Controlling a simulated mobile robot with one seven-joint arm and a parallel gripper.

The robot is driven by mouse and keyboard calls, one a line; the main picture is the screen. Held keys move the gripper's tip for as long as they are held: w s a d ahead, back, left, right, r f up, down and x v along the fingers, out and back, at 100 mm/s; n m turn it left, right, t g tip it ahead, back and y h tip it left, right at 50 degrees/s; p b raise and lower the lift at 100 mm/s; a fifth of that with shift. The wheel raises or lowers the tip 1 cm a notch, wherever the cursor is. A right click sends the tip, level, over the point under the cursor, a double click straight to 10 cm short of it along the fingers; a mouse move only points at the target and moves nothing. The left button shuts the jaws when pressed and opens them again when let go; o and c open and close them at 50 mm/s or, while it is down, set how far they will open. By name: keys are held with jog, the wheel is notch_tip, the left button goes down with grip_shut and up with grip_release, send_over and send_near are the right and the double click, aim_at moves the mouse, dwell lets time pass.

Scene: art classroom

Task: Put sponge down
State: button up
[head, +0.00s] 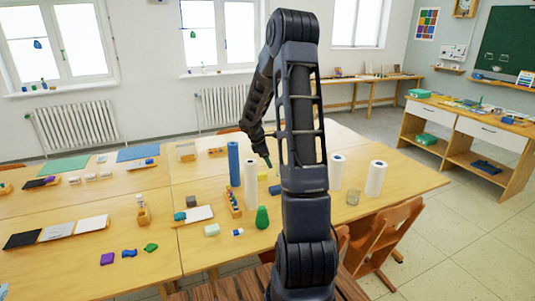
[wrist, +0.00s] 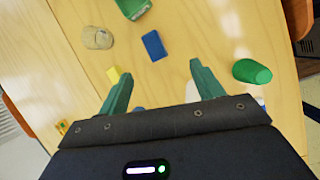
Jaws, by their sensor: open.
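My gripper (wrist: 158,88) is open, its two green fingers apart with nothing held between them. In the head view its fingertip (head: 268,161) shows low over the table (head: 240,260), partly behind my arm. Several small blocks lie on the table, and I cannot tell for sure which is the sponge. In the wrist view a blue block (wrist: 154,45) lies ahead of the fingertips. A small yellow block (wrist: 113,74) lies beside the left finger. A beige rounded lump (wrist: 98,37) and a green block (wrist: 132,8) lie farther off.
A green cone (wrist: 252,71) lies right of my gripper. A tall blue roll (head: 234,163) and white rolls (head: 376,178) stand on the table. A wooden chair (head: 385,240) is at the front right. Bare wood surrounds the blue block.

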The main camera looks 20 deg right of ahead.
jog(key=s+a+r+m, duration=0.4)
jog(key=s+r, duration=0.4)
jog(key=r, duration=0.3)
jog(key=s+a+r+m+t+y, duration=0.1)
jog(key=s+a+r+m, duration=0.2)
jog(key=s, duration=0.6)
jog(key=s+a+r+m+t+y, duration=0.1)
jog(key=s+a+r+m, duration=0.3)
jog(key=s, duration=0.6)
jog(key=s+a+r+m+t+y, duration=0.2)
jog(key=s+a+r+m, duration=0.2)
jog(key=s, duration=0.5)
jog(key=shift+s+a+r+y, duration=0.2)
jog(key=shift+a+r+y, duration=0.1)
jog(key=shift+r, duration=0.45)
